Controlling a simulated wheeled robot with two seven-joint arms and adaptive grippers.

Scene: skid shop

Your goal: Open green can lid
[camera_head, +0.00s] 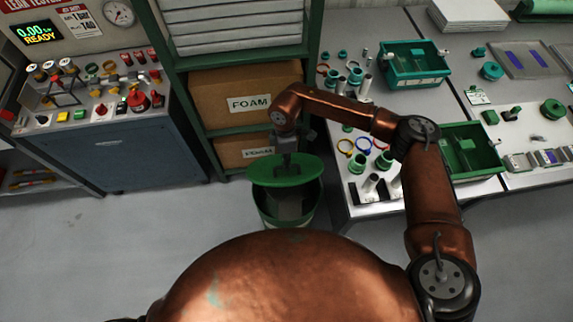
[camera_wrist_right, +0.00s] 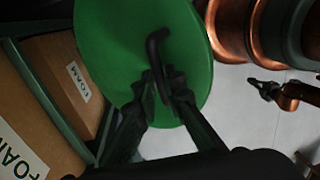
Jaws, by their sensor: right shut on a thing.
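The green can (camera_head: 286,213) stands on the floor in front of the shelf. Its round green lid (camera_head: 272,172) is above the rim, with the can's dark inside showing below it. In the right wrist view the lid (camera_wrist_right: 112,45) fills the upper middle, with a black bar handle (camera_wrist_right: 153,46) on top. My right gripper (camera_wrist_right: 163,84) is shut on this handle; in the head view it (camera_head: 287,158) comes down onto the lid from above. My left gripper (camera_wrist_right: 264,88) shows small and dark at the right of the wrist view; its finger state is unclear.
A shelf with foam boxes (camera_head: 240,92) stands close behind the can. A workbench (camera_head: 345,205) with green trays and small parts is to the right. A blue-grey test cabinet (camera_head: 115,145) is at the left. The floor (camera_head: 130,240) left of the can is clear.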

